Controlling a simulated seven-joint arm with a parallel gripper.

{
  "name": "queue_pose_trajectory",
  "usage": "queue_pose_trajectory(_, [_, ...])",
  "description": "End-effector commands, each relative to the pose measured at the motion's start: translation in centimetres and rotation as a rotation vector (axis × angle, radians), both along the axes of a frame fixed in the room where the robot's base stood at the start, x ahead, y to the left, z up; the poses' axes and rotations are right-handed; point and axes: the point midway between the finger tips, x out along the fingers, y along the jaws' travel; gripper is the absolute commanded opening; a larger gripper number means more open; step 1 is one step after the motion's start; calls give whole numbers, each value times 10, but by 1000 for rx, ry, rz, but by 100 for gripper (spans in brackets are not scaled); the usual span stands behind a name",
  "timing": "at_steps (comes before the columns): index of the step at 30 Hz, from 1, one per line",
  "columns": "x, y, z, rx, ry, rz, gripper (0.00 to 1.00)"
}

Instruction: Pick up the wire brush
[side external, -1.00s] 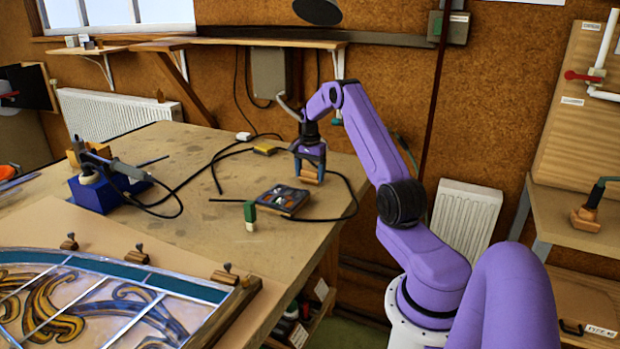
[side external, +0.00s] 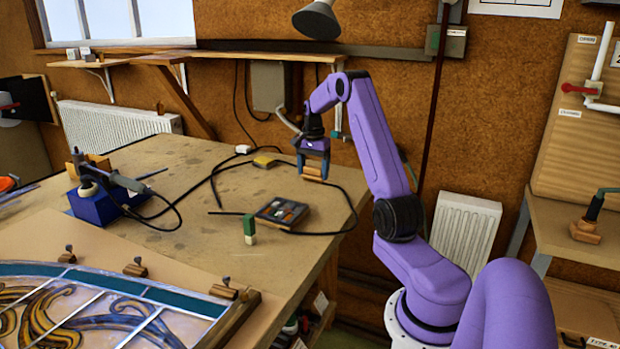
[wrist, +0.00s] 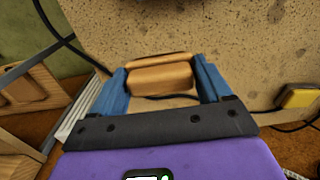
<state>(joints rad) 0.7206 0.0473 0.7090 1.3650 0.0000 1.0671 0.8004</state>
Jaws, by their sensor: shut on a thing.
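The wire brush (side external: 313,172) appears as a light wooden block between the fingers of my gripper (side external: 313,168). The gripper points down over the far right part of the workbench, and the brush seems to hang above the bench top. The wrist view shows the wooden brush body (wrist: 160,78) lying across the space between the blue fingers, which are shut on it. Its bristles cannot be made out in either view.
A parts tray (side external: 281,213) and a small green-and-white block (side external: 249,228) stand nearer on the bench (side external: 200,270). A black cable (side external: 340,228) runs below the gripper. A yellow item (side external: 263,162) lies to the left. A leaded panel (side external: 110,305) lies front left.

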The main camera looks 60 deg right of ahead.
Motion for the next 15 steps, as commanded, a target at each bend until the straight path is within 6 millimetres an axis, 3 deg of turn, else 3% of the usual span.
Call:
queue_pose_trajectory(3, [-14,14,21,-1,-1,0,46])
queue_pose_trajectory(15, [-61,58,48,-1,-1,0,46])
